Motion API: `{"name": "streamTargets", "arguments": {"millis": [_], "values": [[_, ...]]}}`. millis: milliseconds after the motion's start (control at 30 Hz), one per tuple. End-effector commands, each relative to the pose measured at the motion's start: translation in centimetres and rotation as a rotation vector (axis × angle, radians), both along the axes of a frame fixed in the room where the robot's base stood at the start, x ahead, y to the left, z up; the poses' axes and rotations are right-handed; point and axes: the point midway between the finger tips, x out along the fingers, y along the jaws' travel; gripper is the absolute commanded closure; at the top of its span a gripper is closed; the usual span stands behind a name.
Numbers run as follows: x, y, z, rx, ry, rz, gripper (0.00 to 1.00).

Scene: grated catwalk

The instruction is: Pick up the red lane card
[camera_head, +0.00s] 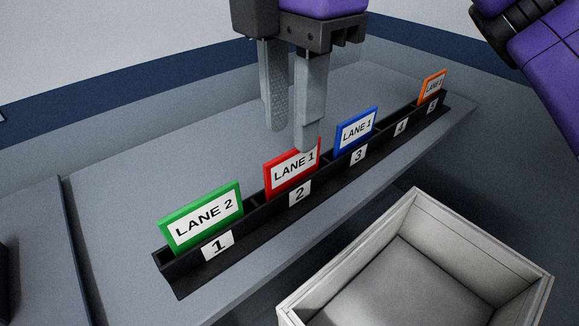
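The red lane card (291,169), with a white face reading LANE 1, stands upright in the slot labelled 2 of a black rack (268,208) on the grey table. My gripper (289,138) points down from above, right at the card. Its two fingers are spread apart. The nearer fingertip overlaps the card's upper right edge in the picture, and the other finger is behind and to the left. I cannot tell whether either finger touches the card.
A green LANE 2 card (203,217) stands in slot 1, a blue LANE 1 card (356,131) in slot 3, and an orange card (432,86) in slot 5. Slot 4 looks empty. An open, empty pale box (543,290) is at the front right.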

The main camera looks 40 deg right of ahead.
Motion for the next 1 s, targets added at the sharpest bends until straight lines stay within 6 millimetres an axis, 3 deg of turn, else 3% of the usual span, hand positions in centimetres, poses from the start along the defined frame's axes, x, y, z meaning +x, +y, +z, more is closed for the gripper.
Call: {"name": "streamTargets", "arguments": {"millis": [300, 633, 800, 1000], "values": [[-0.3, -0.1, -4.1, 0.002, 0.001, 0.001, 0.69], [-0.3, -0.1, -4.8, 0.002, -0.001, 0.0, 0.69], [-0.3, -0.1, -4.8, 0.002, -0.001, 0.0, 1.0], [-0.3, -0.1, -4.7, 0.002, -0.001, 0.0, 1.0]]}}
